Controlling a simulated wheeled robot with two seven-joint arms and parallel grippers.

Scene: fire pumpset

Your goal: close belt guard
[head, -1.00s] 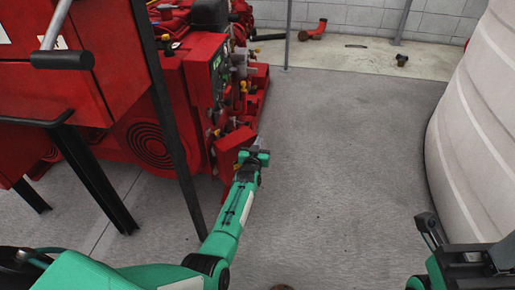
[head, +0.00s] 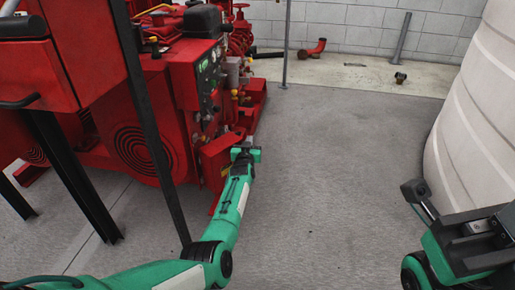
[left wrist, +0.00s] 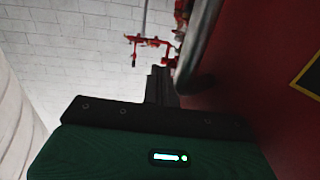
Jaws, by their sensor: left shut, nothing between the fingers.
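The red pumpset (head: 150,120) stands at the left in the head view. A red panel (head: 217,160), which looks like the belt guard, sticks out from its near right end at an angle. My left gripper (head: 244,152) is at the panel's outer right edge; whether it touches cannot be told. In the left wrist view my left fingers (left wrist: 160,88) are shut and empty, beside a large red surface (left wrist: 285,125) with a yellow-edged label. My right gripper (head: 413,190) is at the lower right, far from the pumpset, and its jaws are unclear.
A red cabinet (head: 60,60) on black legs and a dark post (head: 150,125) stand at the near left. A large pale tank (head: 475,120) stands at the right. Grey floor (head: 320,170) between is clear. A red pipe elbow (head: 314,48) lies by the back wall.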

